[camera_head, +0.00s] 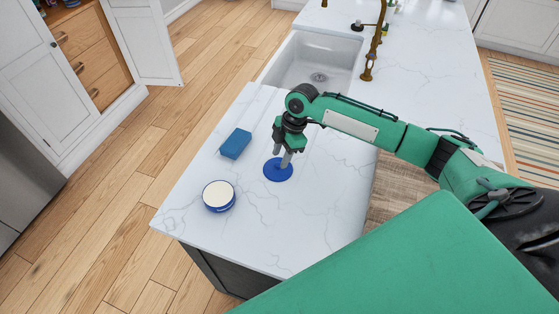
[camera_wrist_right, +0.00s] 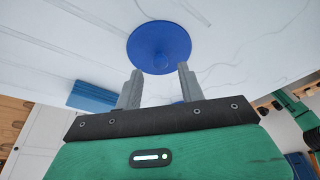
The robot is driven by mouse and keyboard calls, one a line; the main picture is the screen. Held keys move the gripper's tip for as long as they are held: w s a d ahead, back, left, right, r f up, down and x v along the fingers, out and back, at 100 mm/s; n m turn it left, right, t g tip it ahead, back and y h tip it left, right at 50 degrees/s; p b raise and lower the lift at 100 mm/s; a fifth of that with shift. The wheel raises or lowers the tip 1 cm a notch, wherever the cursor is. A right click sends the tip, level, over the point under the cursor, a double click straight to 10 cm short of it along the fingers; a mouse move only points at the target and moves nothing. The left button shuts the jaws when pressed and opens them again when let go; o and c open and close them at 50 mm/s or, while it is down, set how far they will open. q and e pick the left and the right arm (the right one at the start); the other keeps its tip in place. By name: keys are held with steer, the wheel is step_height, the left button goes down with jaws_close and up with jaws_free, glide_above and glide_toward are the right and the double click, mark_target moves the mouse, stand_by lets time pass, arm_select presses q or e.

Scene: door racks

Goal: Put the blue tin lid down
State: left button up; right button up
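The blue tin lid (camera_head: 278,171) is a round disc lying flat on the white marble counter. My right gripper (camera_head: 285,159) points down over the lid. Its two fingers (camera_wrist_right: 160,86) stand apart with the knob just beyond the gap between them, and they hold nothing that I can see. The open round tin (camera_head: 219,196), blue with a pale inside, stands nearer the counter's front edge. My left gripper is out of view.
A blue block (camera_head: 235,144), like a sponge, lies left of the lid and shows in the right wrist view (camera_wrist_right: 92,97). A sink (camera_head: 315,66) with a brass tap (camera_head: 374,45) lies behind. The counter (camera_head: 320,215) is clear right of the lid.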

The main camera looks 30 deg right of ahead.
steer(key=b+v, duration=0.2)
steer(key=v, duration=0.7)
steer(key=shift+r, duration=0.25)
steer(key=shift+d+f, duration=0.1)
